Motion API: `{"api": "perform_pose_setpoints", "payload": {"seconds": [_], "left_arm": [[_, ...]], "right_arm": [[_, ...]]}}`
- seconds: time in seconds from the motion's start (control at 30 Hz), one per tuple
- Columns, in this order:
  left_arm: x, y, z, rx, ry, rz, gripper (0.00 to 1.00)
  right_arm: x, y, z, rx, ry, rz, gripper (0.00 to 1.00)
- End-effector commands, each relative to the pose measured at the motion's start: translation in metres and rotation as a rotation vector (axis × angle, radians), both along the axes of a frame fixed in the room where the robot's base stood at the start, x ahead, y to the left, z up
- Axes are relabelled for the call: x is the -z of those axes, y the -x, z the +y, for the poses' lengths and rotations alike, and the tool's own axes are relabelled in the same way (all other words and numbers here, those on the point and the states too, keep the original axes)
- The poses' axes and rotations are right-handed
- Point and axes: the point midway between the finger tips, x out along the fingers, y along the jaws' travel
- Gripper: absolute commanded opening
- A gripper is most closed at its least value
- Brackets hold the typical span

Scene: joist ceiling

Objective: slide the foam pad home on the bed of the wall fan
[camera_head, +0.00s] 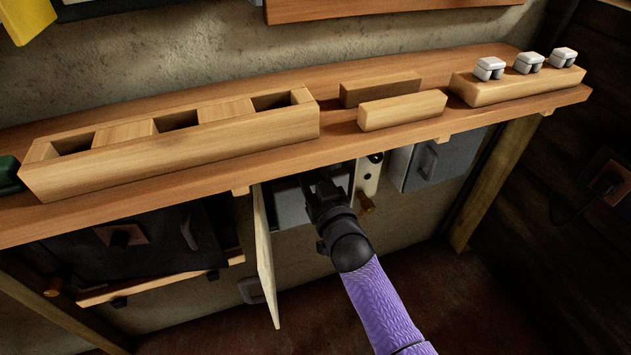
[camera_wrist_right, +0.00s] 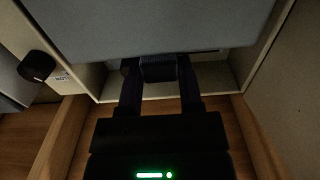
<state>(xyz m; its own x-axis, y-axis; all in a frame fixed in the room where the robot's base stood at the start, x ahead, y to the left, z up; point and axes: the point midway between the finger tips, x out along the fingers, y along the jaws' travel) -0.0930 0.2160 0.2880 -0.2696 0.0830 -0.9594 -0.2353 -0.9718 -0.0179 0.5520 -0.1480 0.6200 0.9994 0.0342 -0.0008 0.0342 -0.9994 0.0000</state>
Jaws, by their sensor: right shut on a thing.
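My right gripper (camera_head: 318,183) reaches in under the shelf to an open-fronted housing that appears to be the wall fan (camera_head: 291,217). In the right wrist view, its two dark fingers (camera_wrist_right: 159,72) are closed on a small dark block-like tab at the near edge of a wide grey-blue slab (camera_wrist_right: 150,25). The slab looks like the foam pad; it lies inside the pale frame of the housing (camera_wrist_right: 219,83). The far part of the slab is out of the picture, so I cannot tell how deep it sits. My left gripper is not in view.
A pale door (camera_head: 264,257) stands open just left of my right gripper. The wooden shelf (camera_head: 210,165) overhangs above, with wooden blocks on it. A pale panel with a dark knob (camera_head: 376,158) and a grey box (camera_head: 440,160) are to the right.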

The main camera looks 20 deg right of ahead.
Motion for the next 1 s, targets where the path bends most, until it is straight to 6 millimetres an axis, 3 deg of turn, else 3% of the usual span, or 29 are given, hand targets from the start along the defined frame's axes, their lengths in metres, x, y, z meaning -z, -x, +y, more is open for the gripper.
{"api": "perform_pose_setpoints", "payload": {"seconds": [0.53,0.57,0.73,1.0], "left_arm": [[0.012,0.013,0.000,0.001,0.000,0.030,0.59],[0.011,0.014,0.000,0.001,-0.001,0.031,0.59],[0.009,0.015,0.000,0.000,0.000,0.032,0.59],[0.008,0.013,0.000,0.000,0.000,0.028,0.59]], "right_arm": [[0.002,-0.027,0.001,0.000,0.000,0.001,0.00],[0.002,-0.028,0.001,0.000,0.000,0.001,0.48],[0.000,-0.027,0.001,0.000,0.000,0.000,0.84],[-0.001,-0.025,0.001,0.000,0.000,0.000,0.87]]}}
